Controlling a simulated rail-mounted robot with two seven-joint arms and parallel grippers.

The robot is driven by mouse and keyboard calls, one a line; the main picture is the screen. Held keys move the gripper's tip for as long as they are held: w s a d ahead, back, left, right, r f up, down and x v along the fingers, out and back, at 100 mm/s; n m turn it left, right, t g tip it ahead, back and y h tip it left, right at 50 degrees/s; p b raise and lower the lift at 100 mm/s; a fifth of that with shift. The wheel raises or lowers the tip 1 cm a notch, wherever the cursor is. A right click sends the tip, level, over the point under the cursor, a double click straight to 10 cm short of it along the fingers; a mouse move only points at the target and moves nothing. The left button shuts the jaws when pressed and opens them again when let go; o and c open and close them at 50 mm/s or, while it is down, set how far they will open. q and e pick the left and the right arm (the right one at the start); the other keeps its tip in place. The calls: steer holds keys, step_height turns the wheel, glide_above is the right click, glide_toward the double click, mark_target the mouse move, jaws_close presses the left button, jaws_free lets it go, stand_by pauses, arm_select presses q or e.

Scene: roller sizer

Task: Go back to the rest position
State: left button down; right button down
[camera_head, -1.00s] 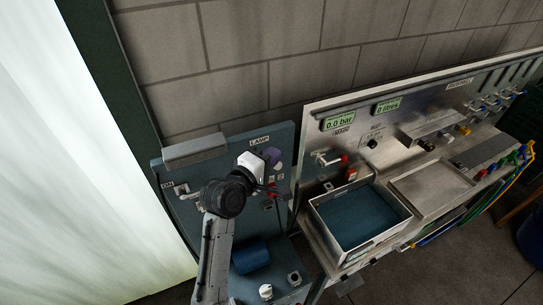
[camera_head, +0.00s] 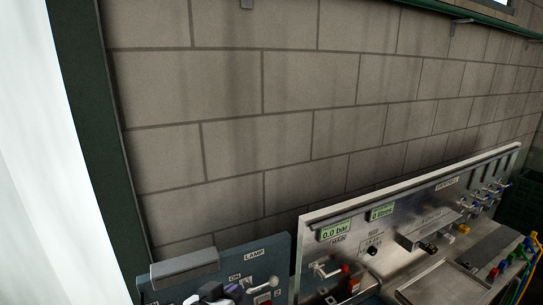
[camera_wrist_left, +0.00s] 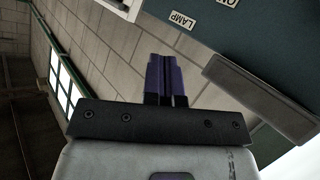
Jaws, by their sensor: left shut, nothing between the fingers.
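My left gripper (camera_head: 213,291) shows only in part at the bottom edge of the head view, in front of the dark blue lamp panel (camera_head: 278,254). In the left wrist view its two purple fingers (camera_wrist_left: 163,58) are together, with nothing between them. The lamp panel also shows upside down in that view (camera_wrist_left: 262,50), beyond the fingers and apart from them. Most of my left arm is below the head view. My right gripper is not in view.
A grey ledge (camera_head: 185,267) juts from the top of the lamp panel. A steel bench panel (camera_head: 335,272) with displays, valves and coloured hoses stands to the right. A block wall (camera_head: 300,90) is behind. A bright white surface (camera_head: 45,200) lies at the left.

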arm_select(q)
steer(key=s+a+f+g+y, duration=0.2)
steer(key=s+a+f+y, duration=0.3)
steer(key=s+a+f, duration=0.7)
steer(key=s+a+f+g, duration=0.1)
steer(key=s+f+g, duration=0.2)
steer(key=s+f, duration=0.6)
steer(key=s+a+f+g, duration=0.1)
steer(key=s+f+g, duration=0.2)
steer(key=s+f, duration=0.6)
steer(key=s, duration=0.5)
steer(key=shift+s+g+y, duration=0.3)
steer(key=shift+s+y, duration=0.05)
steer(key=shift+y, duration=0.05)
steer(key=shift+f, duration=0.1)
